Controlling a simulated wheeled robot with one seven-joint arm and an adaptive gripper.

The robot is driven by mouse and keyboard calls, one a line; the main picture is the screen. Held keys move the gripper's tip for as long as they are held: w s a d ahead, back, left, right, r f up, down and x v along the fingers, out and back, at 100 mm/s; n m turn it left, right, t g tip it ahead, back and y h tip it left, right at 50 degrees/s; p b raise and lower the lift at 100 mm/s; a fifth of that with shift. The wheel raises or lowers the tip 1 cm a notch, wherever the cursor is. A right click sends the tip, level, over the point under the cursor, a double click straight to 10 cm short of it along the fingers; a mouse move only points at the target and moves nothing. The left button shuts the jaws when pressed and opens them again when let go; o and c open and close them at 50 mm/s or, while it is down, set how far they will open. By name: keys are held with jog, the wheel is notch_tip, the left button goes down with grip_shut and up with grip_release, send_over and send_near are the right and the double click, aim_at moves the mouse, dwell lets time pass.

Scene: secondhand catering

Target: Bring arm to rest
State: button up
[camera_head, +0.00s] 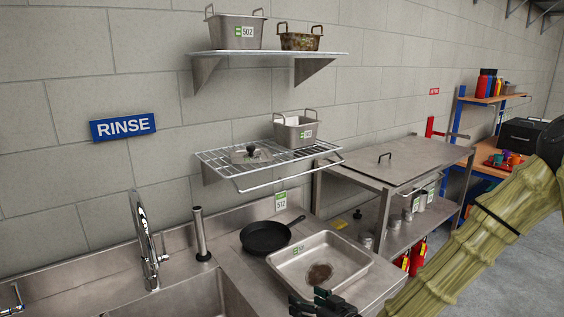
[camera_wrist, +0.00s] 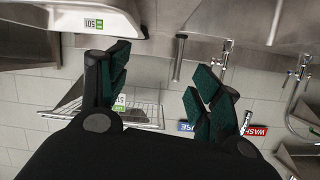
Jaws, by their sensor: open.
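My gripper (camera_head: 322,303) shows at the bottom edge of the head view, partly cut off, close to the near edge of a steel pan (camera_head: 342,251) on the counter. My arm, in a yellow-green sleeve, comes in from the right. In the wrist view, which looks upside down, the two dark green fingers of my gripper (camera_wrist: 156,72) stand wide apart with nothing between them. A pan with a green 501 label (camera_wrist: 92,23) is at that view's top left, beyond the left finger.
A black skillet (camera_head: 266,238) lies beside the pan. A faucet (camera_head: 146,238) and sink (camera_head: 185,297) are at left. A wire shelf (camera_head: 225,165) holds a lid and a pan (camera_head: 296,133). A steel table (camera_head: 385,165) stands right. Floor (camera_head: 490,280) shows at lower right.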

jog(key=s+d+f+m+g+h, duration=0.1)
jog(key=s+f+g, duration=0.1)
jog(key=s+f, duration=0.3)
jog(key=s+d+f+g+h, duration=0.1)
jog(key=s+f, duration=0.1)
jog(key=f, duration=0.6)
jog(key=s+d+f+m+g+h, duration=0.1)
jog(key=s+d+f+g+h, duration=0.15)
jog(key=s+d+f, duration=0.55)
jog(key=s+d+f+m+g+h, duration=0.1)
jog(key=s+f+m+g+h, duration=0.2)
jog(key=s, duration=0.8)
jog(key=s+d+f+g+h, duration=0.1)
jog(key=s+d+f+g, duration=0.2)
jog(key=s+d+f, duration=0.5)
jog(key=a+f+b, duration=0.1)
jog(key=s+a+f+b, duration=0.1)
jog(key=b, duration=0.1)
jog(key=s+a+f+b, duration=0.1)
jog(key=b, duration=0.1)
jog(key=shift+s+a+f, duration=0.1)
jog(key=shift+a+f, duration=0.1)
jog(key=shift+f, duration=0.2)
